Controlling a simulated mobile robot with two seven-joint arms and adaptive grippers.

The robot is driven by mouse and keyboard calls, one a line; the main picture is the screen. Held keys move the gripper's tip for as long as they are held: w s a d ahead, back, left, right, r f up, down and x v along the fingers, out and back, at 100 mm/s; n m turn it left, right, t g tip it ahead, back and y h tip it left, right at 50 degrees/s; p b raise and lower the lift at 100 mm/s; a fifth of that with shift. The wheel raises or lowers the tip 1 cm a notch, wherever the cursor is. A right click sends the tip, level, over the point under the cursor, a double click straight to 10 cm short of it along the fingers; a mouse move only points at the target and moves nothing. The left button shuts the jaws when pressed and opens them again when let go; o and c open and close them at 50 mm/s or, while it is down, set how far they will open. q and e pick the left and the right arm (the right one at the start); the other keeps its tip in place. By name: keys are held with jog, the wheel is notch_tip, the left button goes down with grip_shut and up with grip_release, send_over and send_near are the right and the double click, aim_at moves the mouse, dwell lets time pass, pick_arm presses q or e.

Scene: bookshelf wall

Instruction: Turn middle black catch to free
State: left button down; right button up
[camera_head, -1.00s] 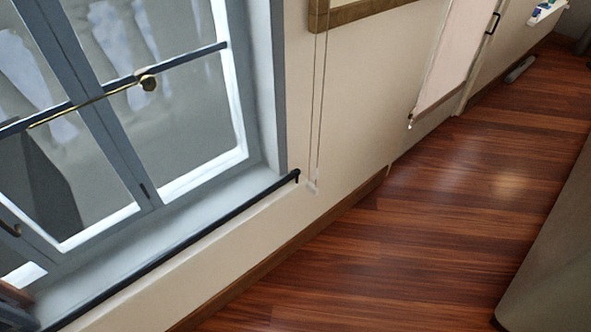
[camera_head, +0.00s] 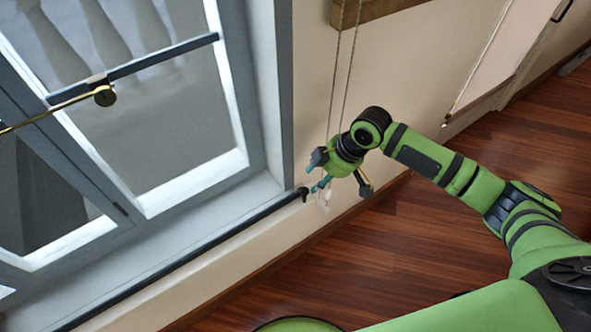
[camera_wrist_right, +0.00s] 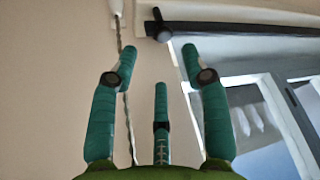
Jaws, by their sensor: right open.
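My right gripper (camera_head: 320,172) has teal fingers and hangs before the wall beside the window's lower right corner. In the right wrist view its fingers (camera_wrist_right: 159,65) are spread, with nothing between them. A small black piece (camera_head: 303,191) sits at the right end of the dark rail along the sill, close to the fingertips. It also seems to show as a black knob in the wrist view (camera_wrist_right: 159,26), beyond the fingers. A small dark fitting (camera_head: 119,209) is on the window frame. I cannot tell which of these is the middle catch. My left gripper is out of view.
Two blind cords (camera_head: 342,75) hang beside the right gripper, with pale ends below it. The dark rail (camera_head: 200,249) runs along the sill. The wooden floor (camera_head: 420,215) to the right looks clear.

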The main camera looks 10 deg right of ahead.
aim_at(305, 191)
jog(key=x, duration=0.5)
jog(key=shift+s+a+f, duration=0.1)
jog(key=shift+s+a, duration=0.1)
jog(key=shift+a, duration=0.15)
jog(key=shift+w+a+f, duration=0.1)
jog(key=shift+w+f, duration=0.05)
jog(key=shift+f, duration=0.3)
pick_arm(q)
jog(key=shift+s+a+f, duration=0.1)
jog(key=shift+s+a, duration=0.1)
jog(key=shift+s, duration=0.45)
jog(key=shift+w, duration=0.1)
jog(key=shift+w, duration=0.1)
pick_arm(e)
grip_shut()
